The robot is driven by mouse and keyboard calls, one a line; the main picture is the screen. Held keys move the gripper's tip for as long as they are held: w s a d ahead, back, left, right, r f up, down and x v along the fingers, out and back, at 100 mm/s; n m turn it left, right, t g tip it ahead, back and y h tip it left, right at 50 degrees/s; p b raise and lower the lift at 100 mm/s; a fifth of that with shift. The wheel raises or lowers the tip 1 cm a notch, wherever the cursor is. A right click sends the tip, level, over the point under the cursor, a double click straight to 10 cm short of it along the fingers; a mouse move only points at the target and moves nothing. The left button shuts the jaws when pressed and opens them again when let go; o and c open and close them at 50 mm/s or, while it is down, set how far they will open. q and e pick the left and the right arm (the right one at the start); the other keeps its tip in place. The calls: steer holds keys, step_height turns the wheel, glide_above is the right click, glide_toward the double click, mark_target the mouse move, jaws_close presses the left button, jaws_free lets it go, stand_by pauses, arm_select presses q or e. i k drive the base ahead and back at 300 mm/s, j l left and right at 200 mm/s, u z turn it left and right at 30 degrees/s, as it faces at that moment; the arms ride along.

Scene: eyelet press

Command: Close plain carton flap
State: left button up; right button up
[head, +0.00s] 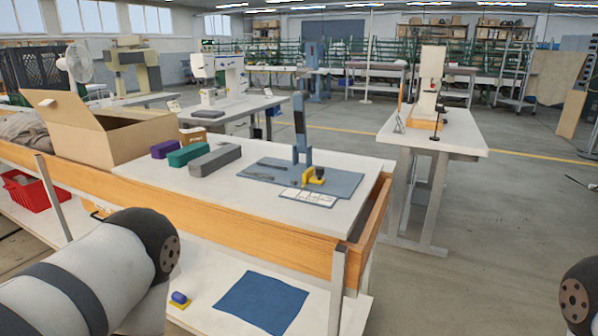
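The plain brown carton (150,141) stands at the left end of the workbench, its top open. One large flap (62,107) sticks up and outward on its left side. The inside is mostly hidden by the near walls, and I cannot tell how all the other flaps lie. My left arm comes in at the lower left, in front of the bench and apart from the carton; its gripper is out of the picture. Only a dark round joint of my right arm shows at the right edge; its gripper is out of the picture too.
Purple, green and grey blocks (215,160) lie right of the carton. An eyelet press (301,140) stands on a blue-grey mat (335,184). A lower shelf holds a blue cloth (262,303); a red bin (35,191) sits at left.

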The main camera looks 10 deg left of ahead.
mark_target(65, 107)
steer(key=i+j+u, duration=0.1)
steer(key=j+u, duration=0.2)
steer(key=i+j+u, duration=0.25)
steer(key=j, duration=0.25)
steer(key=i+j+u, duration=0.1)
steer(key=j+u, duration=0.2)
steer(key=j, duration=0.1)
